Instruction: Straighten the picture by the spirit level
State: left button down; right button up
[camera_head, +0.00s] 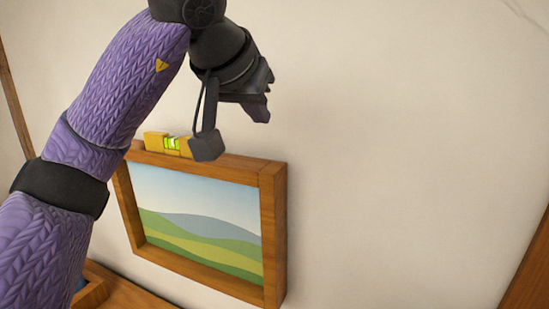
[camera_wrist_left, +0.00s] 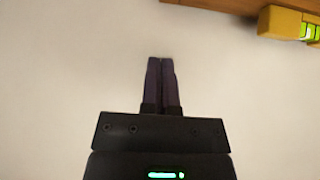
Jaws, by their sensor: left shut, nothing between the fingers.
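A picture (camera_head: 198,205) of green hills in a wooden frame (camera_head: 270,225) hangs on the wall in the head view. A yellow spirit level (camera_head: 155,141) with a green vial lies on the frame's top edge, partly hidden by my left wrist parts. My left gripper (camera_head: 262,112) is above and to the right of the level, apart from it. In the left wrist view the left gripper (camera_wrist_left: 161,62) is shut and empty in front of bare wall. The level (camera_wrist_left: 283,22) and a strip of the frame (camera_wrist_left: 215,5) show at that view's top right. My right gripper is out of view.
A wooden surface (camera_head: 130,291) with a raised edge lies below the picture at lower left. Wooden posts stand at the far left (camera_head: 15,100) and lower right (camera_head: 530,265). The wall (camera_head: 400,150) right of the picture is clear.

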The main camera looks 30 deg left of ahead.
pick_arm(q)
jog(key=p, duration=0.1)
send_over(279, 168)
jog(key=s, duration=0.2)
notch_tip(279, 168, down, 5)
jog(key=shift+s+f, duration=0.15)
notch_tip(279, 168, down, 3)
jog(key=shift+d+r, duration=0.1)
jog(key=shift+r, duration=0.1)
jog(key=shift+f+p, duration=0.3)
jog(key=shift+f, duration=0.25)
jog(key=shift+f, duration=0.1)
